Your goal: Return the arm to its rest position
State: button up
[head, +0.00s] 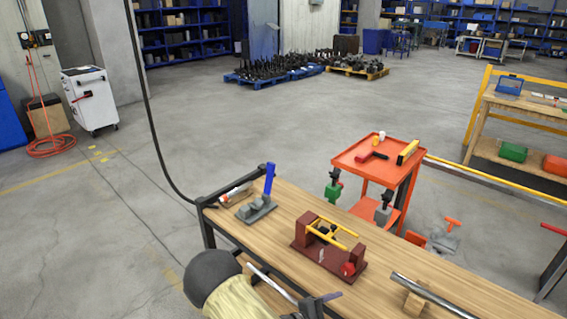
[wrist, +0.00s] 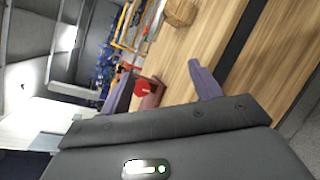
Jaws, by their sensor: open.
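My gripper (wrist: 160,88) is open in the wrist view, its two purple-grey fingers apart with nothing held between them. Past the fingers shows the dark red fixture (wrist: 152,98) with its red knob (wrist: 143,88), apart from the fingers as far as I can tell. In the head view my gripper (head: 318,302) is partly visible at the bottom edge, by the near side of the wooden bench (head: 290,208). The dark red fixture (head: 310,257) with yellow bars stands on the bench beyond it. Most of my arm is outside the picture.
A grey clamp with a blue handle (head: 268,180) stands at the bench's left end. A metal bar (head: 432,296) rests on a wooden block (head: 414,303) at right. An orange cart (head: 377,152) stands behind the bench. The floor at left is mostly clear.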

jog(key=s+d+r+m+g+y, duration=0.3)
jog(key=s+r+m+g+y, duration=0.45)
jog(key=s+g, duration=0.2)
notch_tip(320, 180, up, 13)
jog(key=s+a+m+t+y+p, duration=0.1)
jog(key=s+a+m+t+y, duration=0.1)
jog(key=m+t+y, duration=0.3)
jog(key=shift+s+a+m+y+p, duration=0.3)
jog(key=shift+m+y, duration=0.25)
jog(key=shift+y, duration=0.4)
jog(key=shift+w, duration=0.1)
